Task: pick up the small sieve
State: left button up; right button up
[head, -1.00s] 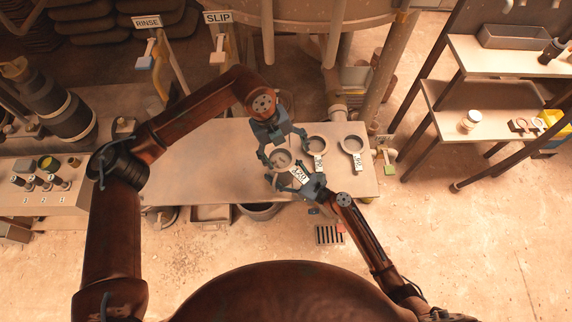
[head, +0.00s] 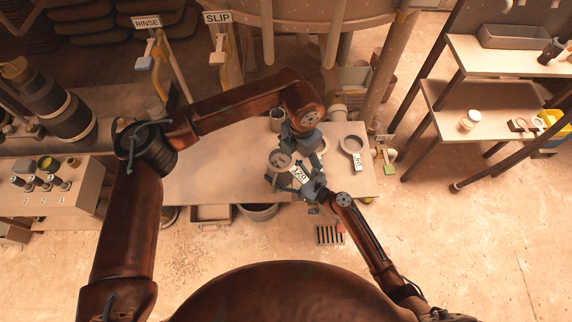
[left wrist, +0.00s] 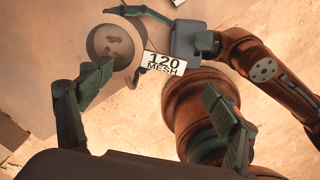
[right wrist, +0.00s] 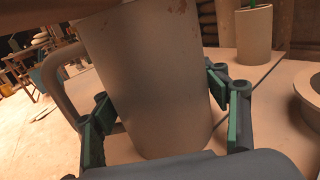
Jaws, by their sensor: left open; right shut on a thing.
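The table (head: 215,165) is bare on the left. A cup (head: 277,119) stands at the back. Shelves (head: 480,110) stand far right, a button box (head: 60,185) left.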

aim_at(298, 173)
pick_arm(q)
notch_tip(298, 173, down, 8)
jog(key=shift+f, duration=0.25)
jog(key=c, duration=1.2)
